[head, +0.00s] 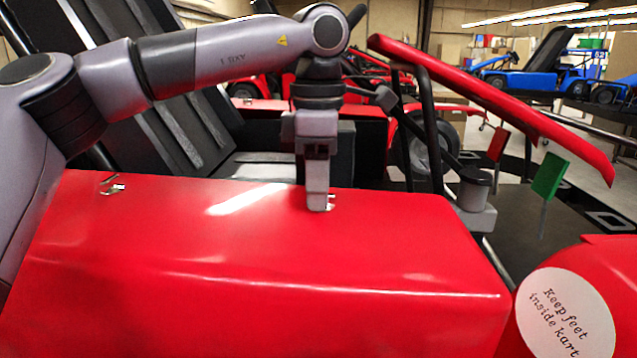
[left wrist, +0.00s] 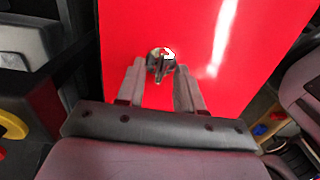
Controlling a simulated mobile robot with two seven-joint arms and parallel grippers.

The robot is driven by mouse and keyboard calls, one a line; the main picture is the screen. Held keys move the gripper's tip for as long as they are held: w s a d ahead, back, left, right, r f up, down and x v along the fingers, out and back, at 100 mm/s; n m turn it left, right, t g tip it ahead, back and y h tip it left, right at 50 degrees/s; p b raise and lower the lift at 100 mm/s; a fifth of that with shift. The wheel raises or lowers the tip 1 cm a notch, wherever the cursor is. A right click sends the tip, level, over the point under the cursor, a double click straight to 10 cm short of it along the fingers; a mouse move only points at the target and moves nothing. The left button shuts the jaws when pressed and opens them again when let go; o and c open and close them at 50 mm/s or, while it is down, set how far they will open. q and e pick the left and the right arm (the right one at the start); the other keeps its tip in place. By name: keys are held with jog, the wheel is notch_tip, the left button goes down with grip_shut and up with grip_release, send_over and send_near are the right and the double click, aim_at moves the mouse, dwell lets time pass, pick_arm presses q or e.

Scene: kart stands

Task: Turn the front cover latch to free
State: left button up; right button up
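The red front cover (head: 270,265) fills the lower part of the head view. A small metal latch (head: 331,202) sits near its far edge, mostly hidden by my left gripper (head: 318,207), which points straight down at it. In the left wrist view the latch (left wrist: 161,56) shows a round base, a dark handle and a pale arrow-shaped mark pointing right. The two fingers of my left gripper (left wrist: 160,72) are apart, one on each side of the latch handle, with a narrow gap visible. Contact cannot be told. My right gripper is not in view.
A second metal latch (head: 112,187) sits at the left of the cover. A red bar (head: 500,105) slopes down at the right. A green flag (head: 550,175) and a red flag (head: 498,146) stand beneath it. A round sticker (head: 565,312) marks another red panel.

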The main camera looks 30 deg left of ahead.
pick_arm(q)
jog(key=shift+c, duration=0.3)
grip_shut()
jog(key=n, duration=0.9)
jog(key=shift+s+d, duration=0.1)
jog(key=n, duration=0.4)
jog(key=shift+d+n, duration=0.1)
jog(key=shift+n, duration=0.2)
jog(key=shift+n+p, duration=0.3)
jog(key=shift+n, duration=1.8)
